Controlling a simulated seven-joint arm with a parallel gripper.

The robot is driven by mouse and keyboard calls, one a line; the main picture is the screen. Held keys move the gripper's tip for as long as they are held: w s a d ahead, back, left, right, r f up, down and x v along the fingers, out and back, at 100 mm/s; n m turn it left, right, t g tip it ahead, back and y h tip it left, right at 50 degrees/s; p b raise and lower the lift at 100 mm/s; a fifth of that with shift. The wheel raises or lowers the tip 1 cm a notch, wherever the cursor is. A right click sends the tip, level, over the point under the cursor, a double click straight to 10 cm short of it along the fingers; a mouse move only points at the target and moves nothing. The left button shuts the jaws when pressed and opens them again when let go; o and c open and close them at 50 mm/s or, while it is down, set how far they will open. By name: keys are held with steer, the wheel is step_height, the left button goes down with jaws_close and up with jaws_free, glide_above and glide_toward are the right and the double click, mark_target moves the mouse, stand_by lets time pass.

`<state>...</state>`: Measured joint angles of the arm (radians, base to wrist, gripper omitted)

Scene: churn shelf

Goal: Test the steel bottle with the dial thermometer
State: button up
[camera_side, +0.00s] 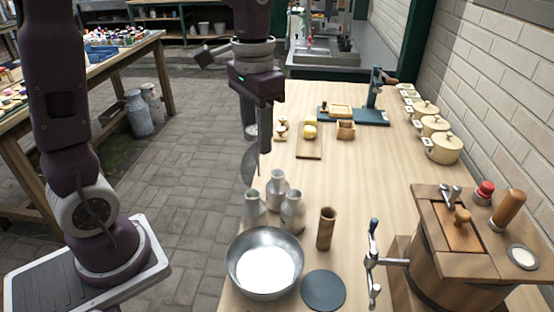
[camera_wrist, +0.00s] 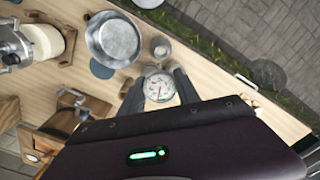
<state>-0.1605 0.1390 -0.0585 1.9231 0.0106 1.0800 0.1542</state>
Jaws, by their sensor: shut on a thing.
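My gripper (camera_side: 258,142) is shut on the dial thermometer and holds it above the table's left part. In the wrist view the thermometer's round white dial (camera_wrist: 159,87) shows between the fingers, facing the camera. In the side view the thermometer (camera_side: 250,167) is a thin grey shape below the fingers; its tip is hard to make out. Three similar steel bottles stand close together: a left one (camera_side: 255,209), a back one (camera_side: 277,188) and a right one (camera_side: 292,210). The thermometer is above and behind them, apart from them. The wrist view shows one bottle (camera_wrist: 160,46) clearly.
A steel bowl (camera_side: 264,262) with white contents, a dark round disc (camera_side: 323,290) and a wooden cup (camera_side: 326,229) stand near the bottles. A wooden churn (camera_side: 440,271) with a crank is at right front. Lidded pots (camera_side: 443,149) line the wall. The table's middle is clear.

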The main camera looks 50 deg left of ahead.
mark_target(253, 190)
steer(key=shift+s+a+r, duration=0.2)
steer(key=shift+s+a, duration=0.15)
steer(key=shift+s, duration=0.25)
steer(key=shift+s+f+n, duration=0.15)
steer(key=shift+f+n, duration=0.1)
steer(key=shift+n, duration=0.05)
steer(key=shift+f, duration=7.3)
steer(key=o, duration=1.1)
steer(key=c, duration=0.3)
steer(key=shift+r, duration=0.1)
